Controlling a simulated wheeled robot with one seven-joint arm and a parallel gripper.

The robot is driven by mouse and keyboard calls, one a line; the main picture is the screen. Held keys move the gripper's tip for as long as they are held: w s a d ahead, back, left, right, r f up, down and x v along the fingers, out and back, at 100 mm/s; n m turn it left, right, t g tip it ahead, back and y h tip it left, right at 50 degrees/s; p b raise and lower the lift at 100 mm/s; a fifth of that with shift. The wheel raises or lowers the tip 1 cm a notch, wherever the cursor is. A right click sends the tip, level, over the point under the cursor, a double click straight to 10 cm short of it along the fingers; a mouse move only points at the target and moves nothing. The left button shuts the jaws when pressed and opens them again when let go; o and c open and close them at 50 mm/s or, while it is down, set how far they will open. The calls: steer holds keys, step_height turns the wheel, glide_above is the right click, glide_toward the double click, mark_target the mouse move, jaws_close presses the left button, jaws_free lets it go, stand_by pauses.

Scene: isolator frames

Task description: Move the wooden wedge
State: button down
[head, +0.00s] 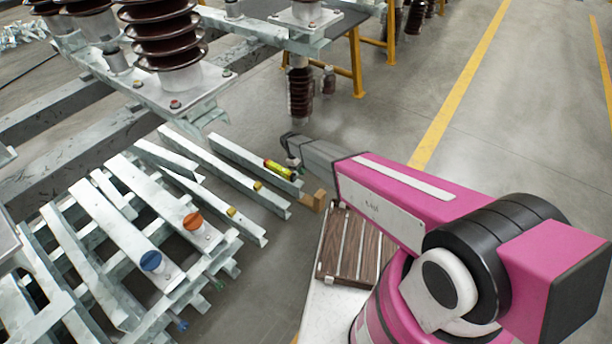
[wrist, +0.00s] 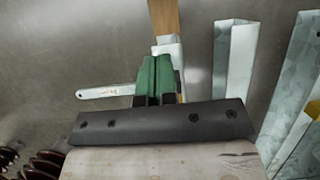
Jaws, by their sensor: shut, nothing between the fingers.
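The wooden wedge is a light brown block (head: 319,200) low on the floor by the ends of the steel profiles, in the head view. In the wrist view a light wooden piece (wrist: 164,18) shows at the top, straight beyond my fingers; it looks like the same wedge. My gripper (wrist: 157,68) has green fingers that are shut with nothing between them. The wooden piece lies past the fingertips, and I cannot tell whether they touch. In the head view the end of my arm hangs above and left of the block, and the fingers are hard to make out.
Several galvanized steel profiles (head: 222,168) lie left of the block. A yellow cylinder with red (head: 279,170) rests on one. A brown slatted board (head: 352,245) is in front. Large brown insulators (head: 163,35) stand at upper left. Grey floor (head: 480,130) is open at right.

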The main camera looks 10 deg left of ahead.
steer(key=s+d+f, duration=0.2)
steer(key=d+f, duration=0.4)
steer(key=f, duration=0.2)
steer(key=shift+s+d, duration=0.35)
steer(key=shift+d, duration=0.05)
steer(key=shift+r, duration=0.1)
steer(key=shift+s+d, duration=0.25)
steer(key=shift+d, duration=0.35)
